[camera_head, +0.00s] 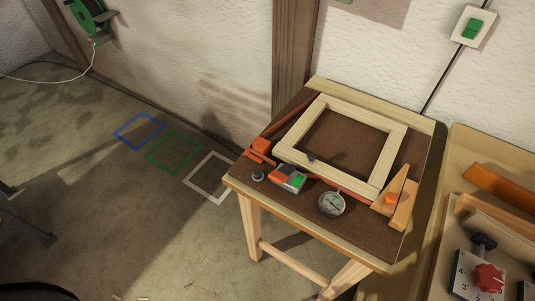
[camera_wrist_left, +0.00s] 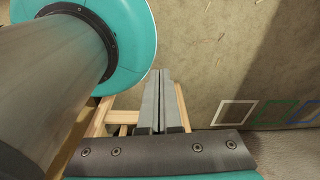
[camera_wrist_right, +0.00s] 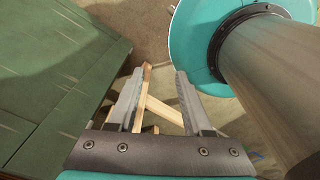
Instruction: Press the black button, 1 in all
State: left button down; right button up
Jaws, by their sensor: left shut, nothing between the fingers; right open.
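A small dark round knob (camera_head: 258,176), which looks like the black button, sits near the front left corner of the brown-topped wooden table (camera_head: 375,240) in the head view. Beside it is a small grey box with an orange and a green part (camera_head: 288,180). My left gripper (camera_wrist_left: 159,72) shows only in the left wrist view, shut and empty, with pale wooden legs and the floor beyond. My right gripper (camera_wrist_right: 159,71) shows only in the right wrist view, open and empty, above wooden bars. Neither gripper is in the head view, so both appear away from the knob.
A wooden frame (camera_head: 390,152), a round dial gauge (camera_head: 332,204) and an orange clamp (camera_head: 262,148) lie on the table. A second bench with a red knob (camera_head: 488,277) stands at right. A green wall switch (camera_head: 473,28) hangs above. A dark green surface (camera_wrist_right: 50,80) lies left of my right gripper.

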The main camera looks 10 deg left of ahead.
pick_arm(q)
jog(key=w+d+r+n+t+h+p, duration=0.1)
jog(key=w+r+n+t+h+p, duration=0.15)
jog(key=w+r+p, duration=1.35)
jog(key=w+d+r+t+h, duration=0.1)
jog(key=w+d+r, duration=0.1)
jog(key=w+r, duration=0.9)
jog(key=w+d+r+n+t+h+p, duration=0.1)
jog(key=w+d+r+t+h, duration=0.1)
jog(key=w+r, duration=1)
notch_tip(320, 180, up, 5)
jog(key=shift+d+f, duration=0.15)
jog(key=shift+d, duration=0.05)
pick_arm(e)
notch_tip(320, 180, up, 17)
jog(key=shift+r, duration=0.2)
pick_arm(q)
jog(key=shift+w+f+t, duration=0.1)
jog(key=shift+t, duration=0.15)
pick_arm(e)
jog(key=shift+a, duration=0.1)
